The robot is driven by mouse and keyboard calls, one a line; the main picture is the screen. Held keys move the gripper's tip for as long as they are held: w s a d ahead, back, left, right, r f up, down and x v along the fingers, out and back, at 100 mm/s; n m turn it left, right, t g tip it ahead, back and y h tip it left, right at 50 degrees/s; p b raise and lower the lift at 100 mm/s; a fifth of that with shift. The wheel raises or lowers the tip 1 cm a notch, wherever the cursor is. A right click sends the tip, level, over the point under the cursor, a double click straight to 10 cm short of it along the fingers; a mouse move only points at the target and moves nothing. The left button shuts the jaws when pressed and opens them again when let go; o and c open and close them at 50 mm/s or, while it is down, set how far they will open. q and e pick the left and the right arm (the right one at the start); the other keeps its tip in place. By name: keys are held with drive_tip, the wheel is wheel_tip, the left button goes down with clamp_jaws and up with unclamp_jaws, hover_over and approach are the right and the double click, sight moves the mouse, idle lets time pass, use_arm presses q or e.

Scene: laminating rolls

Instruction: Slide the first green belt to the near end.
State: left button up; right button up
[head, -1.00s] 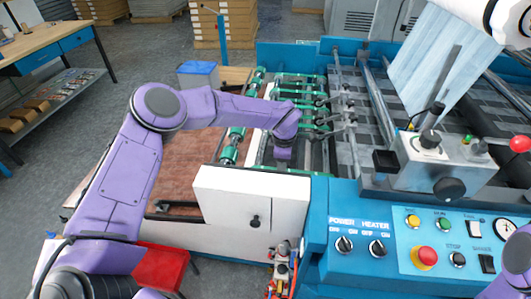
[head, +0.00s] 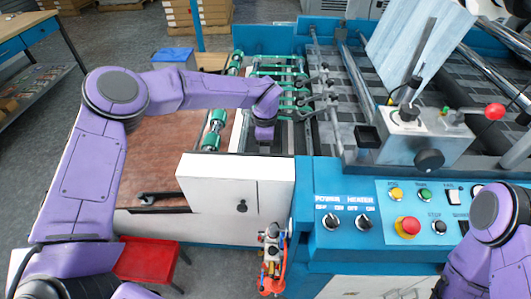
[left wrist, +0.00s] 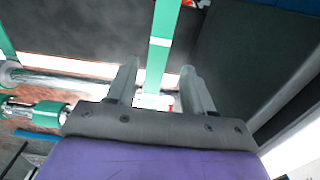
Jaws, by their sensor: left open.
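Several green belts (head: 283,73) run side by side across the machine, from the roller with green sleeves (head: 215,128) toward a row of dark fittings. My left gripper (head: 264,138) points down beside the nearest belts, just behind the white housing; its fingertips are hidden in the head view. In the left wrist view, the left gripper (left wrist: 160,82) is open, its two fingers apart. One green belt (left wrist: 163,42) runs between the fingers in that picture; I cannot tell whether they touch it. My right arm shows at the lower right, but its gripper is out of frame.
The white housing (head: 225,195) stands close in front of the left gripper. The blue control panel (head: 390,215) with knobs and buttons lies to the right. Dark fittings (head: 312,103) sit at the belts' right ends. A red stool (head: 150,260) stands below left.

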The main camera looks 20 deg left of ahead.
use_arm(q)
wheel_tip(320, 180, up, 8)
drive_tip(key=b, duration=0.1)
drive_tip(key=shift+d+r, duration=0.1)
